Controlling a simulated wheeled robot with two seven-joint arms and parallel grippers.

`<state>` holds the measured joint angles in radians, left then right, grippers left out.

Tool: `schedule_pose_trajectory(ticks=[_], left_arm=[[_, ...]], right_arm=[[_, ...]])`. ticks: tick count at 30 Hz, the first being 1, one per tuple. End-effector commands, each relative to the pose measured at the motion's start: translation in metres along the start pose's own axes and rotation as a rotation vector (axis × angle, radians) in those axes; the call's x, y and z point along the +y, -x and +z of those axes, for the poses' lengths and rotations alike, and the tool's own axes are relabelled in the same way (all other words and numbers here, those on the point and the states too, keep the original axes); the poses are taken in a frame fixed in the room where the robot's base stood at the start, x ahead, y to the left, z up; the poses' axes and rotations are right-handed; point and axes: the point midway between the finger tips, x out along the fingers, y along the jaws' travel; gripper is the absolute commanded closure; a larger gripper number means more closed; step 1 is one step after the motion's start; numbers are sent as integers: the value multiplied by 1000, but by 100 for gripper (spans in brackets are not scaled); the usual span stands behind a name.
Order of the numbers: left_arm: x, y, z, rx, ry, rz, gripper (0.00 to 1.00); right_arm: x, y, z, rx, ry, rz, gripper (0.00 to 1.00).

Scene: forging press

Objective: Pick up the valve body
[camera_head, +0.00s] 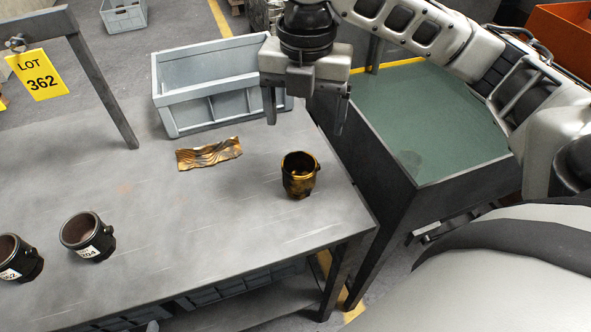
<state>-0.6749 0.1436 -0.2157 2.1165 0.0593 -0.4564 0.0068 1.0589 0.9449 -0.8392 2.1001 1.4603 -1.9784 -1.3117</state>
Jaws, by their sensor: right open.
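Three cup-shaped bodies stand on the grey metal table. A brass-and-black valve body (299,175) stands upright near the table's right edge, with no label in sight. Two dark ones with white labels, one valve body (88,237) and another valve body (18,258), are at the left front; the last is partly cut by the picture edge. My right gripper (306,112) points down with its fingers apart and empty. In the picture it is above the brass-and-black body and over the right end of the grey bin. My left gripper is not in view.
A grey bin (168,111) stands at the back of the table (190,215). A crumpled brownish sheet (209,153) lies in front of it. A green-topped stand (425,115) adjoins at right.

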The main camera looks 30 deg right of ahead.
Motion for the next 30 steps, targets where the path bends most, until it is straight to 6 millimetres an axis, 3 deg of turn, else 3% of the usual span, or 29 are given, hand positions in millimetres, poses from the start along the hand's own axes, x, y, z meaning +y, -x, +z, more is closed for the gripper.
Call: schedule_pose_trajectory(ticks=[3,9,19,27,30], left_arm=[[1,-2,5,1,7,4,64],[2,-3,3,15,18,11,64],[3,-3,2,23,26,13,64],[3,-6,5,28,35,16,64],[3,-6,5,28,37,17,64]], right_arm=[[0,-31,-1,3,-1,-2,18],[0,-69,-1,2,-2,0,18],[2,-91,-1,0,-1,3,18],[6,-130,-2,1,-2,1,18],[6,-136,-2,0,-1,4,18]])
